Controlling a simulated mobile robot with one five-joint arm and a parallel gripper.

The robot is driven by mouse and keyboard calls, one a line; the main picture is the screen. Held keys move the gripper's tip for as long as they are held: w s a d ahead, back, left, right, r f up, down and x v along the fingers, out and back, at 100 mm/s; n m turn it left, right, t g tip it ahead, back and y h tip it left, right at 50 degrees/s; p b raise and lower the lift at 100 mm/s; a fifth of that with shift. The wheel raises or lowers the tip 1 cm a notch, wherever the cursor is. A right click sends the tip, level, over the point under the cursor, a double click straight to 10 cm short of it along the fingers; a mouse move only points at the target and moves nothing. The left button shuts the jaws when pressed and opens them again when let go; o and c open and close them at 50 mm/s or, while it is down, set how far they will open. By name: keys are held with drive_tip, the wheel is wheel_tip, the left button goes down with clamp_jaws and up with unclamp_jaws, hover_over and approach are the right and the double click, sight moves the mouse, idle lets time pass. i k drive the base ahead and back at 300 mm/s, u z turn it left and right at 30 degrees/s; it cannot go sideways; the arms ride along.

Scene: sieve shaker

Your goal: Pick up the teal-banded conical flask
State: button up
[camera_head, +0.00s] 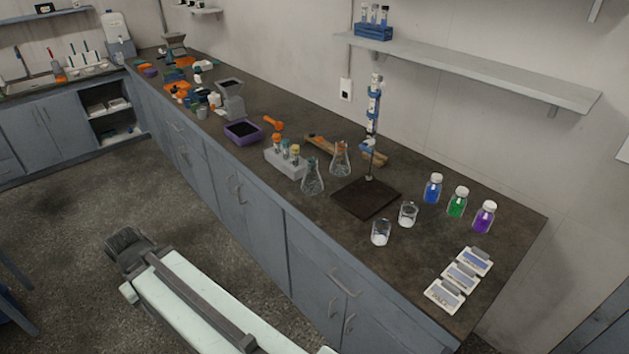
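Two clear conical flasks stand upright on the dark worktop, near the middle of the head view. The nearer flask (312,179) is by the front edge and has a faint greyish-teal tint. The farther flask (340,160) stands behind it to the right, with a warm-coloured look. The bands are too small to read for certain, though the nearer one looks more teal. My arm reaches in from the bottom edge, and its dark end, seemingly my gripper (128,250), is above the floor, well to the left of and apart from both flasks. Its fingers cannot be made out.
A rack of vials (286,161) stands just left of the nearer flask. A stand with a dark base (366,198) is to the right, with two beakers (381,232) in front. Coloured bottles (457,202) are farther right. Cabinet fronts (258,225) separate my arm from the worktop.

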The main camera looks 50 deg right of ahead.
sight(312, 183)
drive_tip(key=z, duration=0.05)
drive_tip(key=i, duration=0.9)
drive_tip(key=u, duration=0.1)
